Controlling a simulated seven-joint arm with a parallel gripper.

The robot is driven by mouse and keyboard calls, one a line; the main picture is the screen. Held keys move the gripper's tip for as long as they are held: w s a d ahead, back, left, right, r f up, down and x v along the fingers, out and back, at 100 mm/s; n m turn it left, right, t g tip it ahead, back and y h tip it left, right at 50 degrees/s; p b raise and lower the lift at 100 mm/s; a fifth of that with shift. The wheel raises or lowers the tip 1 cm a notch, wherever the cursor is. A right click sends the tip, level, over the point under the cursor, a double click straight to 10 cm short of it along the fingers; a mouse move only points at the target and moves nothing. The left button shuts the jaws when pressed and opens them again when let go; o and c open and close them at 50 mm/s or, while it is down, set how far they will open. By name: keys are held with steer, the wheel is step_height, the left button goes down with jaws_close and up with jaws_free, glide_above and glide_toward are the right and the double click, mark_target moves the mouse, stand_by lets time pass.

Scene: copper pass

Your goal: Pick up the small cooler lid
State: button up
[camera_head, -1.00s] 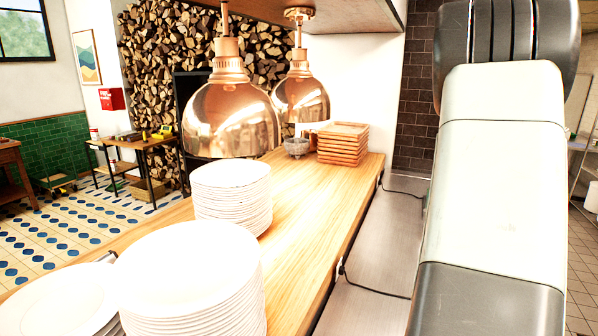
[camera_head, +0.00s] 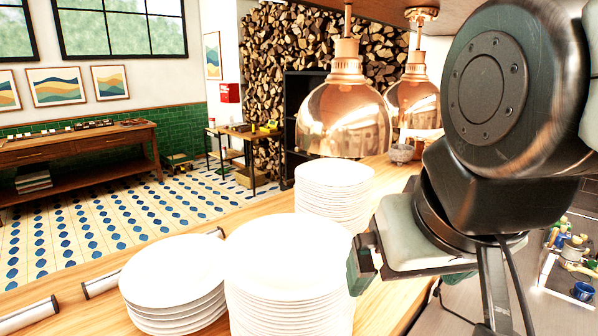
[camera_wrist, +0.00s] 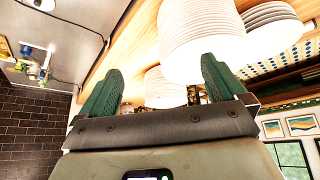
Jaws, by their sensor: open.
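I cannot make out a small cooler lid in either view. My gripper (camera_wrist: 161,72) is open in the wrist view, with its two green fingers wide apart and nothing between them. In the head view, a green finger of my gripper (camera_head: 360,265) shows just right of the large plate stack (camera_head: 288,250). In the wrist view, the plate stacks (camera_wrist: 200,35) appear beyond the fingers.
A wooden counter bears several plate stacks, including a low one (camera_head: 172,275) and a farther one (camera_head: 333,190). Copper lamps (camera_head: 345,115) hang over it. A tray with small items and a blue mug (camera_head: 583,291) sits at right. A wooden sideboard (camera_head: 80,150) stands far left.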

steer(key=shift+s+d+f, duration=0.1)
steer(key=shift+s+f, duration=0.2)
steer(key=shift+s, duration=0.2)
steer(key=shift+c, duration=1.1)
steer(key=c, duration=0.5)
